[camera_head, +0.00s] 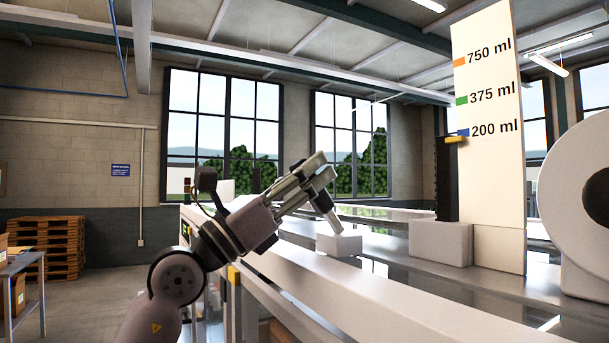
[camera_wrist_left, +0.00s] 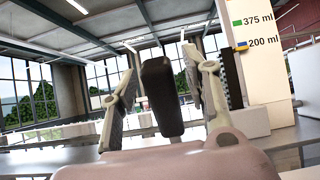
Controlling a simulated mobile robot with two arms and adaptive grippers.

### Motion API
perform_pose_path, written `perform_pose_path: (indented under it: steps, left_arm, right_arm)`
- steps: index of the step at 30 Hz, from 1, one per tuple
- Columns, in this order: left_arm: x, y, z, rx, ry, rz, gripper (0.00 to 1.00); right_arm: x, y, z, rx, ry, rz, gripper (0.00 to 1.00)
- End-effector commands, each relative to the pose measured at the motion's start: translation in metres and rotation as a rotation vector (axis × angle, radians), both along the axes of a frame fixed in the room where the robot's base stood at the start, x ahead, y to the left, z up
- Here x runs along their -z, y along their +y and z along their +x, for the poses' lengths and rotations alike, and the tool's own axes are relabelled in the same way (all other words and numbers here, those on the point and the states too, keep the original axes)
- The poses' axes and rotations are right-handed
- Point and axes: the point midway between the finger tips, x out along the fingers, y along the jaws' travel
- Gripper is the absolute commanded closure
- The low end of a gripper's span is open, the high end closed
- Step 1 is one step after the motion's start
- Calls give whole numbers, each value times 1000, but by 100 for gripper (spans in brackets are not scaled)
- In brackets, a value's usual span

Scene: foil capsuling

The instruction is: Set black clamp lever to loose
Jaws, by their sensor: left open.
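The black clamp lever (camera_wrist_left: 160,95) stands up between the two open fingers of my left gripper (camera_wrist_left: 158,92) in the left wrist view, with a gap on each side. In the head view my left gripper (camera_head: 320,170) reaches in from the left, fingers apart. The lever (camera_head: 326,210) shows there just below the fingers, tilted, above a pale block (camera_head: 338,244) on the machine top. The gripper partly hides its upper end. My right gripper is not in view.
A tall white scale board (camera_head: 495,200) marks 750, 375 and 200 ml. Beside it, a black post (camera_head: 447,180) with a yellow pointer (camera_head: 456,140) stands on a pale block (camera_head: 440,243). A large white reel (camera_head: 590,200) is at right. A long white rail (camera_head: 350,300) runs in front.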

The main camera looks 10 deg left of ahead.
Motion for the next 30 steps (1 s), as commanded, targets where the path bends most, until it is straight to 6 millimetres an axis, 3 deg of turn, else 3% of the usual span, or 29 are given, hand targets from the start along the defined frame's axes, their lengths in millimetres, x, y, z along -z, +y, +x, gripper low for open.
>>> perform_pose_path:
  steps: [8,21,30]
  left_arm:
    - [9,11,-6,-2,1,-1,57]
    - [60,69,-45,-2,2,2,57]
    - [70,81,-54,0,0,0,57]
  right_arm:
    - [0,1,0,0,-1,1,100]
    - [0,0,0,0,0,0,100]
    - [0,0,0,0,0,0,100]
